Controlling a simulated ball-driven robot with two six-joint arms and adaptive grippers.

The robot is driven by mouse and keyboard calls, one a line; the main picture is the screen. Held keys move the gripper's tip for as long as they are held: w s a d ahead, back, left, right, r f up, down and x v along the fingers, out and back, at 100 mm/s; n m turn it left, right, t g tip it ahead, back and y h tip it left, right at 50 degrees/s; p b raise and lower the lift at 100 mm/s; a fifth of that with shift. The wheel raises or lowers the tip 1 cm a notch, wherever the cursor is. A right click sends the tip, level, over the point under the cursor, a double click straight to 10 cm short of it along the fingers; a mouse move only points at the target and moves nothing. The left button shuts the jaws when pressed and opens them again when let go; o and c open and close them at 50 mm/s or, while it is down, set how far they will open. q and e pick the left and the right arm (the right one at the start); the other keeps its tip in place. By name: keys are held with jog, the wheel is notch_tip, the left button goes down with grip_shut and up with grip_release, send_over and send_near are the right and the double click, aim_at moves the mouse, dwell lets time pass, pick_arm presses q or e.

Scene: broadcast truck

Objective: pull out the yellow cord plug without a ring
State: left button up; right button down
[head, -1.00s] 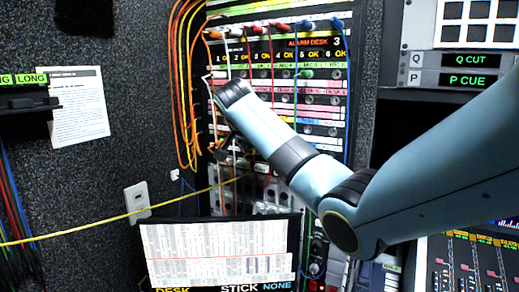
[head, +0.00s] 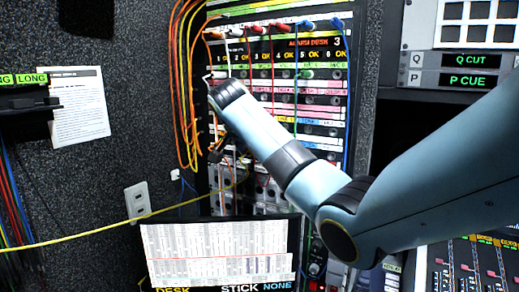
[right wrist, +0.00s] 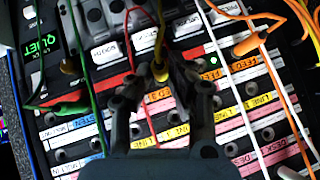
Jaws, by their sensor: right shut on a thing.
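My right gripper (right wrist: 160,75) is shut on the yellow cord plug (right wrist: 160,70) in the right wrist view. The yellow cord (right wrist: 160,28) runs up from between the fingertips. The fingers hide most of the plug, so I cannot tell whether its tip is in a socket or whether it has a ring. In the head view my right arm reaches across the patch panel (head: 322,143), and the gripper is mostly hidden below its wrist. A yellow cord (head: 100,229) stretches from the left edge to the lower panel. My left gripper is not in view.
A monitor (head: 217,250) stands below the panel.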

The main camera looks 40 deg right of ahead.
jog(key=shift+a, duration=0.2)
dwell(0.4)
jog(key=shift+s+a, duration=0.3)
jog(key=shift+a, duration=0.5)
jog(key=shift+s+a, duration=0.25)
jog(key=shift+a, duration=0.55)
jog(key=shift+s+a, duration=0.2)
jog(key=shift+a, duration=0.55)
jog(key=shift+s+a, duration=0.2)
jog(key=shift+a, duration=0.5)
jog(key=shift+a, duration=0.1)
